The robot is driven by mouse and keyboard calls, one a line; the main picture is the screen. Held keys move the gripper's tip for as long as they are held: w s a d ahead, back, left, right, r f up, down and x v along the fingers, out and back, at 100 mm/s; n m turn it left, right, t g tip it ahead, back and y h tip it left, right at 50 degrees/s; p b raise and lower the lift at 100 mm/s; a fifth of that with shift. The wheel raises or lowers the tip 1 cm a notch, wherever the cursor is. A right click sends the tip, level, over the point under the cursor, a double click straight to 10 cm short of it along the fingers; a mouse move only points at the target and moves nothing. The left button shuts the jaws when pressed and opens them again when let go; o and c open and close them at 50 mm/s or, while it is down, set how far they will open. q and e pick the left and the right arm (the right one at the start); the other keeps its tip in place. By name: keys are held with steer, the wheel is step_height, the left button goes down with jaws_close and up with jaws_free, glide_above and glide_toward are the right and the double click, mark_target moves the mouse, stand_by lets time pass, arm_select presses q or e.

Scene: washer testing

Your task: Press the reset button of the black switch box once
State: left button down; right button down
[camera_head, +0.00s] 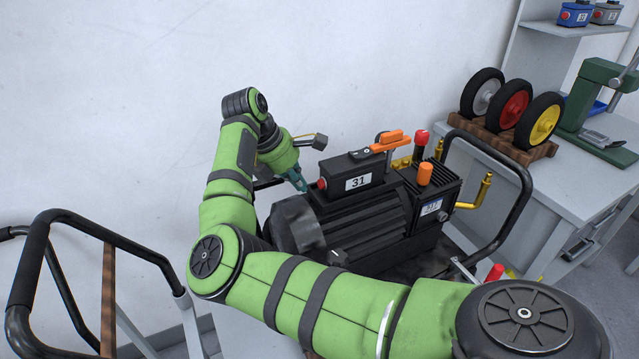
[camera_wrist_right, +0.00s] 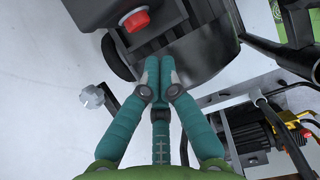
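The black switch box (camera_head: 350,165) carries a white label reading 31 and sits on top of a large black motor (camera_head: 365,226). A red button (camera_head: 321,184) is on its left end; the button also shows near the top of the right wrist view (camera_wrist_right: 135,20). My right gripper (camera_head: 300,184) is just left of this button. In the right wrist view its teal fingers (camera_wrist_right: 159,70) are together and empty, with the button beyond the tips, slightly left and visibly apart. My left gripper is not in view.
An orange lever (camera_head: 388,141), a red knob (camera_head: 422,137) and brass pipes (camera_head: 474,194) stand right of the switch box. A black cart handle (camera_head: 520,200) curves around that side. Wheels (camera_head: 511,104) stand on a bench at right. The white wall is behind.

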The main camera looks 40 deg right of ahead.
steer(key=v, duration=1.1)
steer(key=shift+a, duration=0.15)
